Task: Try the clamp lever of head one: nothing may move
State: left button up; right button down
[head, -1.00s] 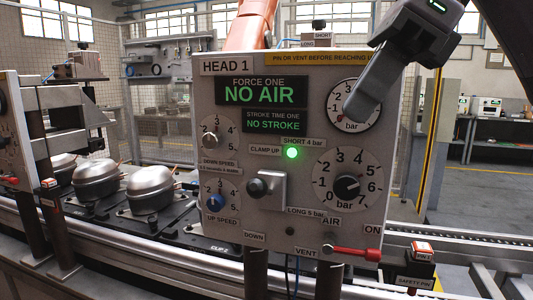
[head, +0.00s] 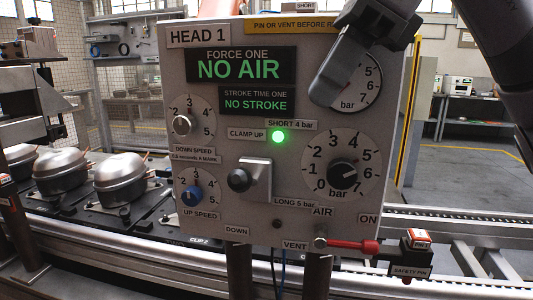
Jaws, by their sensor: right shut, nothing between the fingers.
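The head one panel (head: 300,215) fills the middle of the head view. Its clamp lever, a black knob (head: 239,180) on a square metal plate, sits between the "CLAMP UP" and "DOWN" labels. The green lamp (head: 278,137) beside "CLAMP UP" is lit. The displays read "NO AIR" (head: 240,69) and "NO STROKE" (head: 257,103). My right gripper (head: 322,97) is shut and empty. It hangs in front of the upper right gauge (head: 368,82), hiding part of it, up and right of the lever and apart from it. My left gripper is out of view.
The red air handle (head: 350,244) points right from its pivot, between the "VENT" label and the safety pin block (head: 412,262). A lower gauge (head: 341,172) has its pointer right of centre. Metal compressors (head: 122,179) stand on black pallets at left. Conveyor rails run behind the panel.

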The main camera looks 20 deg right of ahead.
send_near(246, 181)
notch_tip(246, 181, down, 4)
jog(key=d, duration=0.1)
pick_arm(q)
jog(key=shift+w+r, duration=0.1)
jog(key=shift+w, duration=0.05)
pick_arm(e)
jog(key=shift+w+a+f, duration=0.4)
jog(key=shift+w+a, duration=0.15)
jog(key=shift+a, duration=0.15)
jog(key=shift+w+a+f, duration=0.4)
jog(key=shift+w+a, duration=0.2)
jog(key=shift+a, duration=0.1)
